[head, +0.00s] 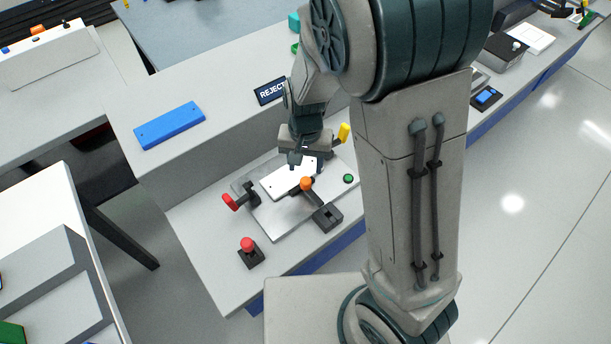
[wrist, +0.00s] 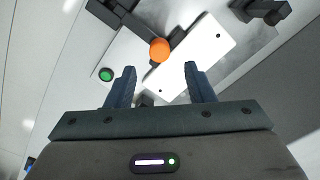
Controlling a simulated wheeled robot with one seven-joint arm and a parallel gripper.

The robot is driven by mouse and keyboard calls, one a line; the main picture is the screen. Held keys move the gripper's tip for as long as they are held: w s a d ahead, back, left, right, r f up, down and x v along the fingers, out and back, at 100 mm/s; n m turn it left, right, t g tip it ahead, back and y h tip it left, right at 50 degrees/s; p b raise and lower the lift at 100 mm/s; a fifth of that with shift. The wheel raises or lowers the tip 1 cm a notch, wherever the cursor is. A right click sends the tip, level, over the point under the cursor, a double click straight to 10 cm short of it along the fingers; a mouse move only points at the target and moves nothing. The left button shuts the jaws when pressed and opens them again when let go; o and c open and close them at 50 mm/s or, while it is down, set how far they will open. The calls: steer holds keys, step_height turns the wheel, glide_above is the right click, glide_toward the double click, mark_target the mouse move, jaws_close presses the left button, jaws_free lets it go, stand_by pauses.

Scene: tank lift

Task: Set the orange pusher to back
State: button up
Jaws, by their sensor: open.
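The orange pusher (head: 306,184) is a round orange knob on a dark arm above a white plate (head: 283,180) on the workbench. In the wrist view the orange knob (wrist: 159,50) lies ahead of my gripper (wrist: 160,82), roughly between and beyond the two fingers. My gripper is open and empty, and the knob is apart from the fingers. In the head view my gripper (head: 295,160) hangs over the back part of the plate, its fingers partly hidden. The dark block (head: 328,216) at the pusher's front right stands on the metal panel.
A red-tipped lever (head: 231,202) stands left of the plate, and a red knob on a black base (head: 249,250) in front. A green button (head: 348,178) and a yellow handle (head: 344,133) are to the right. A REJECT sign (head: 270,91) and a blue block (head: 170,125) are behind.

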mark_target(306, 180)
step_height(306, 180, down, 6)
steer(key=shift+f, duration=0.1)
stand_by(0.4)
